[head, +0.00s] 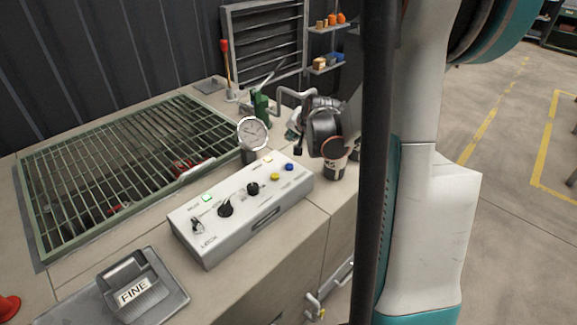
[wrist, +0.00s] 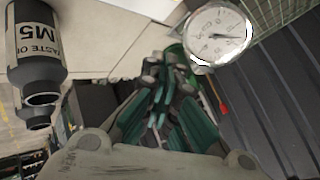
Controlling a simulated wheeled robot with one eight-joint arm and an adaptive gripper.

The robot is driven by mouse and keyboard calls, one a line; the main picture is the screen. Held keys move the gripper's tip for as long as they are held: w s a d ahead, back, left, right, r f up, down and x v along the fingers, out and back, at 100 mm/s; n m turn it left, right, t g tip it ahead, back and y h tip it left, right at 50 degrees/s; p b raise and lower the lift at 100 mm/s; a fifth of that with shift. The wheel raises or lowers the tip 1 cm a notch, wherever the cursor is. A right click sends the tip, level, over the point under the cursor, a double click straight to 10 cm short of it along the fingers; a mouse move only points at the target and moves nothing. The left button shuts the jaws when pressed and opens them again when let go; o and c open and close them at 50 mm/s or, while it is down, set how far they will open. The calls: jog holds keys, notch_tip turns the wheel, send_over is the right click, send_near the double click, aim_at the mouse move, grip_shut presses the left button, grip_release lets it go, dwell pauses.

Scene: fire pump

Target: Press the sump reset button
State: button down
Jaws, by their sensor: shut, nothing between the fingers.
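A light grey control box (head: 250,214) sits on the counter, with black knobs, a yellow button (head: 276,177), a blue button (head: 290,167) and small lit green and amber squares. Its labels are too small to read, so I cannot tell which control is the sump reset button. My gripper (wrist: 168,75) is shut and empty in the wrist view. In the head view my gripper (head: 299,148) is small and dark, behind the box's far right end, between the gauge and a dark bottle. It appears apart from the buttons. The box is not clearly visible in the wrist view.
A round gauge (head: 253,133) stands behind the box and shows in the wrist view (wrist: 217,35).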

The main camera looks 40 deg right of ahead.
aim_at(292, 165)
jog(key=shift+f, duration=0.15)
notch_tip(292, 165, down, 9)
jog(key=b, duration=0.6)
jog(key=shift+r, duration=0.2)
jog(key=shift+b, duration=0.35)
dwell(0.7)
jog(key=shift+f+b, duration=0.3)
jog(key=shift+f, duration=0.05)
jog(key=shift+f+b, duration=0.4)
jog(key=shift+f, duration=0.15)
dwell(0.7)
jog(key=shift+r, duration=0.15)
jog(key=shift+r+p, duration=0.65)
jog(key=shift+r, duration=0.15)
jog(key=shift+r, duration=0.1)
